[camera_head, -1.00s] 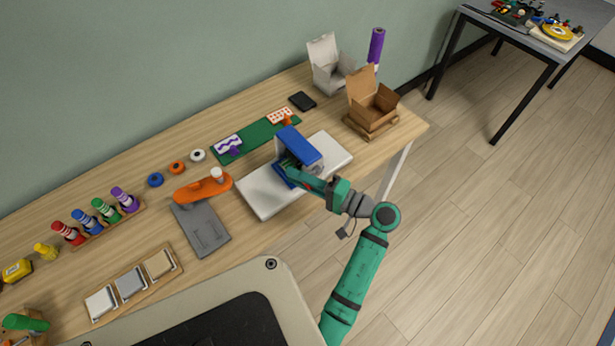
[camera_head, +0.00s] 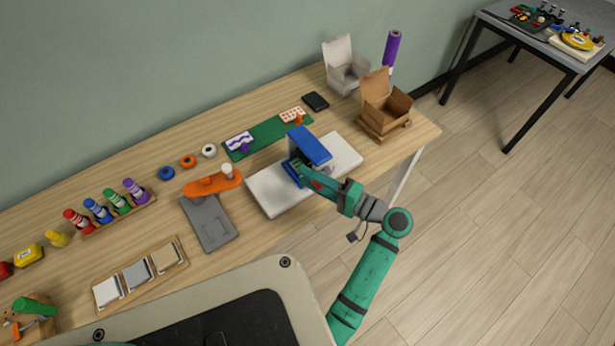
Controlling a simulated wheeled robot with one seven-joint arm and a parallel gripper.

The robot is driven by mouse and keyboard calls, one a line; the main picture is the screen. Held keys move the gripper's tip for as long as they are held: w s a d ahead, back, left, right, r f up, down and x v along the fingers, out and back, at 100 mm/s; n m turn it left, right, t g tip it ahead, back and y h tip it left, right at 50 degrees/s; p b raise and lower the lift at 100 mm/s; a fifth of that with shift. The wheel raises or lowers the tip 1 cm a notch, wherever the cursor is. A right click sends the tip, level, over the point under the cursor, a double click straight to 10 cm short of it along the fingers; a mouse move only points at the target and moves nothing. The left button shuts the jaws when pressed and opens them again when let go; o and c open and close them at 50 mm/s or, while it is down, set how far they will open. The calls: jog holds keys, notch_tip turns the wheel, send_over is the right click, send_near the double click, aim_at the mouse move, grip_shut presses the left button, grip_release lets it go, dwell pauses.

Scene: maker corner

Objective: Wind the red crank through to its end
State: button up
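A blue device (camera_head: 309,146) stands on a white board (camera_head: 268,196) on the wooden table. My green gripper (camera_head: 297,170) reaches in from the right at the front of this device, low under its blue top. The fingertips are too small and too covered to tell whether they are open or shut. A small red patch (camera_head: 316,185) shows beside the gripper. I cannot tell whether it is the red crank or a mark on my own arm. No crank handle shows clearly, so its angle cannot be read.
An orange tool (camera_head: 212,184) and a grey plate (camera_head: 209,223) lie left of the board. A green mat (camera_head: 268,137) lies behind it. An open cardboard box (camera_head: 386,105) stands to the right. Several coloured bottles (camera_head: 98,209) stand at left.

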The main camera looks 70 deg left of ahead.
jog(key=v, duration=1)
